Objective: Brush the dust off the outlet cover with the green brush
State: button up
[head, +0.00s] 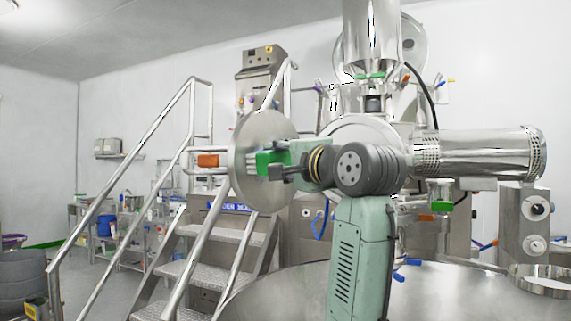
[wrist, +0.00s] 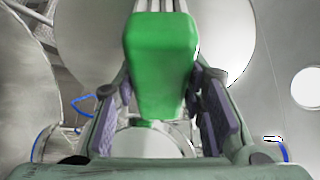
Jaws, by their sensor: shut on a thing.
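The green brush (head: 272,162) is in my gripper (head: 284,166), its pale bristles pointing left in the head view. In the wrist view the green block of the brush (wrist: 160,62) stands between the two finger pads, bristles at the top edge. My gripper (wrist: 160,112) is shut on it. A round, dull metal disc, which looks like the outlet cover (head: 262,130), is behind the bristles; its face also shows in the wrist view (wrist: 225,40). The bristles overlap the disc; whether they touch it I cannot tell. I cannot make out dust on it.
Metal steps (head: 207,243) with handrails (head: 125,165) stand left of the disc. A horizontal steel cylinder (head: 485,154) is at the right. A large round steel surface (head: 270,292) fills the lower front. Open floor shows at the left.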

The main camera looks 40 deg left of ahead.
aim_at(271, 154)
jog(key=shift+s+a+b, duration=0.1)
jog(key=shift+s+b, duration=0.45)
jog(key=shift+s, duration=1.35)
jog(key=shift+r+p, duration=0.6)
jog(key=shift+r, duration=0.05)
jog(key=shift+w+p, duration=1.55)
jog(key=shift+w, duration=1.7)
jog(key=w, duration=0.5)
jog(key=shift+w+d+f, duration=0.1)
jog(key=shift+w+d, duration=0.1)
jog(key=shift+w, duration=0.1)
jog(key=d, duration=0.6)
jog(key=shift+b, duration=0.3)
